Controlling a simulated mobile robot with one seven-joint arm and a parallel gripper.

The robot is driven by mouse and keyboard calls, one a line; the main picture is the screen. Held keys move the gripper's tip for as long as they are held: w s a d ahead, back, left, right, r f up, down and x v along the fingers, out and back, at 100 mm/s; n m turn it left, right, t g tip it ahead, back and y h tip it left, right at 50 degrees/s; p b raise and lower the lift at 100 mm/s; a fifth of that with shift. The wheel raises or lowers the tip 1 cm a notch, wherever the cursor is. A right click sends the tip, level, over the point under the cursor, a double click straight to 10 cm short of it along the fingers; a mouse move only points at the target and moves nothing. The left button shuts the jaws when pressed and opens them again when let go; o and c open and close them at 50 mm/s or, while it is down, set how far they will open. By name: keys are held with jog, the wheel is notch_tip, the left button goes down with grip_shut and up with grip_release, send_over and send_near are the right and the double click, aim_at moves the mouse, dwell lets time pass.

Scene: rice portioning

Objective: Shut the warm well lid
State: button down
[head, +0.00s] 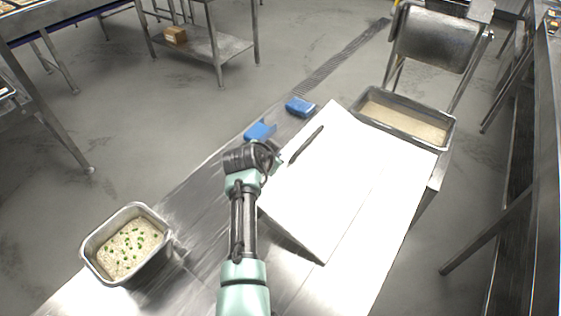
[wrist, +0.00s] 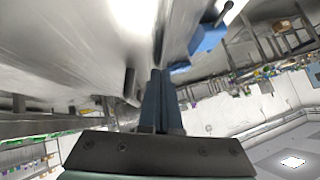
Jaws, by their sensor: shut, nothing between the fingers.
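The warm well (head: 452,133) is a rectangular steel pan of pale rice at the far right end of the table. Its lid appears to be the curved metal panel (head: 435,40) standing raised behind the pan, so the rice is uncovered. My gripper (head: 270,152) is over the middle of the table, well to the left of the well and apart from the lid. In the wrist view my gripper (wrist: 160,75) has its two fingers together with nothing between them. I cannot make out the lid in the wrist view.
A white board (head: 320,190) covers much of the table, with a dark utensil (head: 306,145) on it. Two blue items (head: 300,106) lie at the table's far edge. A steel pan (head: 92,243) of rice with green bits stands at the left.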

jog(key=shift+n+g+h, duration=0.6)
jog(key=shift+h, duration=0.3)
jog(key=f+b, duration=0.2)
jog(key=b, duration=0.1)
jog(key=w+a+f+b, duration=0.1)
jog(key=f+b, duration=0.2)
jog(key=a+f+b, duration=0.1)
jog(key=f+b, duration=0.1)
jog(key=b, duration=0.1)
jog(key=shift+w+f+b, duration=0.2)
jog(key=shift+f+b, duration=0.15)
jog(key=f+b, duration=0.1)
jog(key=b, duration=0.1)
jog(key=shift+w+a+f+b, duration=0.15)
jog(key=shift+a+f+b, duration=0.05)
jog(key=shift+f+b, duration=0.15)
jog(key=shift+f, duration=0.3)
jog(key=shift+s, duration=0.2)
